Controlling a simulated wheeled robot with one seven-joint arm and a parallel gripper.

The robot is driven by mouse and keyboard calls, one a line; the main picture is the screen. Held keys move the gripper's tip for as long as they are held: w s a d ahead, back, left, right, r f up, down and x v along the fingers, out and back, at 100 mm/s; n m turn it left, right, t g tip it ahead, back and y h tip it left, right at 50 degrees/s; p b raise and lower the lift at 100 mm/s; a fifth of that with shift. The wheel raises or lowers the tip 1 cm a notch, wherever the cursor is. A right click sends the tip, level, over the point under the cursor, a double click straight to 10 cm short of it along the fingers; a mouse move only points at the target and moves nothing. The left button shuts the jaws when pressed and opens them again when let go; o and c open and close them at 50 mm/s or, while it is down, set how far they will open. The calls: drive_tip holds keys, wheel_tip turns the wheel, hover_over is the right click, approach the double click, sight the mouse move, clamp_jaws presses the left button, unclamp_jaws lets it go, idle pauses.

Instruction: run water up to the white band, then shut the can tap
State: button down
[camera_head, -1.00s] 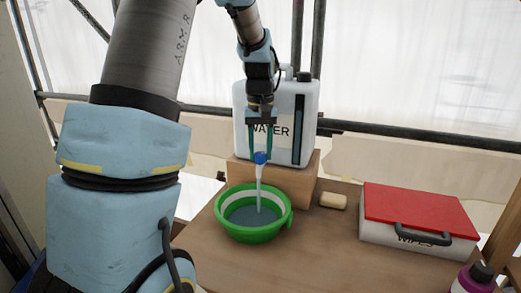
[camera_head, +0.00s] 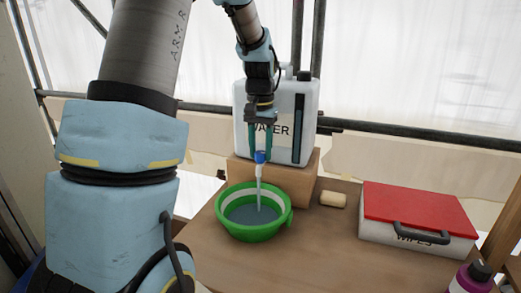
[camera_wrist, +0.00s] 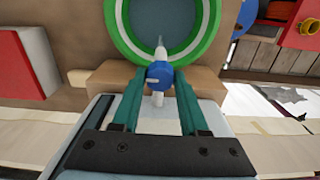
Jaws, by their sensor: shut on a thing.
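The white water can (camera_head: 282,110) marked WATER stands on a wooden block (camera_head: 282,185). Its blue tap (camera_head: 260,157) sits low on the front, and a thin stream of water runs from it. The green bowl (camera_head: 288,220) below has a white band (camera_head: 236,196) inside; water (camera_head: 250,214) lies in it, its surface seemingly just below the band. My gripper (camera_head: 260,152) points down and is shut on the blue tap, which also shows between its fingertips in the wrist view (camera_wrist: 159,73). The exact gap between water and band is hard to tell.
A white wipes box with a red lid (camera_head: 415,213) stands at the right of the table (camera_head: 320,262). A small beige block (camera_head: 333,200) lies beside the wooden block. A purple bottle (camera_head: 472,279) is at the front right corner. Scaffold poles (camera_head: 420,141) run behind.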

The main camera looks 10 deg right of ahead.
sight(260, 152)
drive_tip(key=shift+c, duration=2.2)
unclamp_jaws()
wheel_tip(260, 152, up, 11)
drive_tip(key=b, duration=0.2)
drive_tip(key=shift+f, duration=0.1)
drive_tip(key=s+a+f+n+t, duration=0.1)
drive_tip(key=s+a+f+n, duration=0.3)
drive_tip(key=s+a+f, duration=1)
drive_tip(key=shift+a+f+n+t, duration=0.3)
drive_tip(key=shift+a+f+n, duration=0.1)
drive_tip(key=shift+a+f, duration=0.7)
